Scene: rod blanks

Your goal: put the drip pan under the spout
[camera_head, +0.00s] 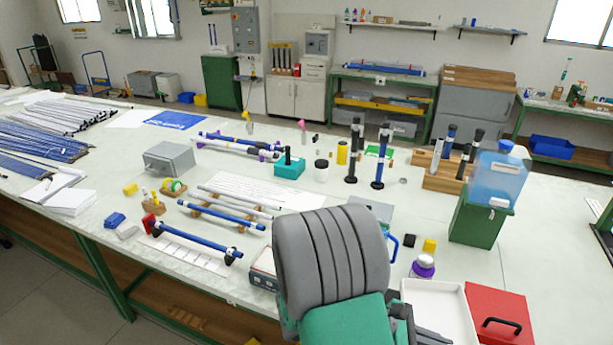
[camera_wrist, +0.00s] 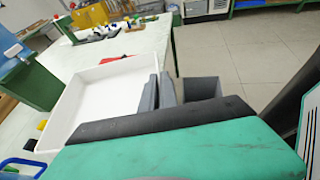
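The drip pan (camera_head: 440,291) is a shallow white square tray at the table's front right; it also shows in the wrist view (camera_wrist: 97,92). The spout (camera_head: 499,202) is a small white fitting low on a blue, translucent water container (camera_head: 497,172). The container stands on a green box-shaped stand (camera_head: 480,219), behind the pan and to its right. My gripper (camera_head: 432,334) is at the pan's near side. In the wrist view its two grey fingers (camera_wrist: 160,88) lie close together, one each side of the pan's wall. The pan's near edge is partly hidden by my arm.
A red box (camera_head: 500,310) with a black handle adjoins the pan's right side. A purple-lidded jar (camera_head: 423,266), a yellow block (camera_head: 430,245) and a black block (camera_head: 409,240) stand behind the pan. Bare tabletop shows right of the stand.

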